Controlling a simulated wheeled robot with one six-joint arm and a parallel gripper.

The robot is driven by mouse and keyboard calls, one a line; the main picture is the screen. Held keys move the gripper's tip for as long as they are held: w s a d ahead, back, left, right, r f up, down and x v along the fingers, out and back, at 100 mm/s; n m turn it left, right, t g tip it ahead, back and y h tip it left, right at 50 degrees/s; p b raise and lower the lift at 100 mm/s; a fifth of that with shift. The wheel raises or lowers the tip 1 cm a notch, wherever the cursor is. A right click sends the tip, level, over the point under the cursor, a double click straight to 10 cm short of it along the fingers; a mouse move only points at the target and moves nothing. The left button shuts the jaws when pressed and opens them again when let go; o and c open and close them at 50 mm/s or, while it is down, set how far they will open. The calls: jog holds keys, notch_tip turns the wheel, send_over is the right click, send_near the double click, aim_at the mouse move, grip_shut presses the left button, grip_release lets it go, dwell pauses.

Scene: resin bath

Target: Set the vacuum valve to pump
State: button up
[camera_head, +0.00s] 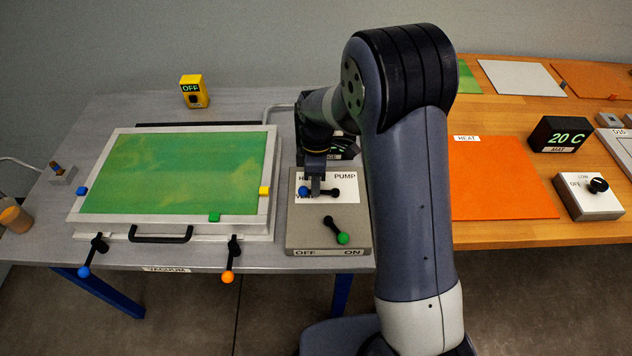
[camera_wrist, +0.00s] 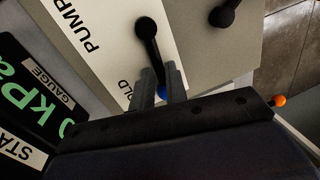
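The vacuum valve is a black lever (camera_head: 326,192) with a blue knob (camera_head: 305,191), on the grey panel (camera_head: 298,230). It points left, toward a partly hidden label starting with H; PUMP is printed at the right. In the wrist view the lever (camera_wrist: 153,58) runs from its round black pivot down to the blue knob (camera_wrist: 162,93). My gripper (camera_head: 316,188) is down at the lever, its fingertips (camera_wrist: 163,86) on either side of the rod near the knob. The gap is narrow; I cannot tell whether the fingers press on it.
A second lever with a green knob (camera_head: 343,239) sits below, between OFF and ON. The gauge (camera_wrist: 25,92) stands close behind the panel. A green-topped tray (camera_head: 97,212) with clamps lies left. An orange mat (camera_head: 500,180) lies right on the wooden table.

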aim_at(334, 179)
grip_shut()
jog(key=shift+w, duration=0.1)
dwell(0.3)
jog(key=m, duration=0.2)
jog(key=w+m, duration=0.1)
jog(key=shift+w+d+m+y, duration=0.2)
jog(key=shift+d+m+y, duration=0.15)
jog(key=shift+m+y, duration=0.05)
jog(key=m, duration=0.2)
jog(key=w+d+m+b, duration=0.1)
jog(key=m, duration=0.1)
jog(key=shift+w+d+m+t+y, duration=0.2)
jog(key=shift+m+t+y, duration=0.1)
jog(key=shift+t, duration=0.1)
jog(key=m, duration=0.1)
jog(key=d+m, duration=0.1)
jog(key=m, duration=0.1)
jog(key=w+d+m, duration=0.1)
jog(key=m, duration=0.1)
jog(key=shift+t+y+b, duration=0.3)
jog(key=shift+t+b, duration=0.05)
jog(key=shift+t, duration=0.05)
jog(key=shift+d+m+t, duration=0.15)
jog(key=shift+d+m, duration=0.25)
jog(key=shift+m, duration=0.55)
jog(key=shift+d+m+t, duration=0.15)
jog(key=shift+d+m, duration=0.2)
jog(key=shift+m, duration=0.6)
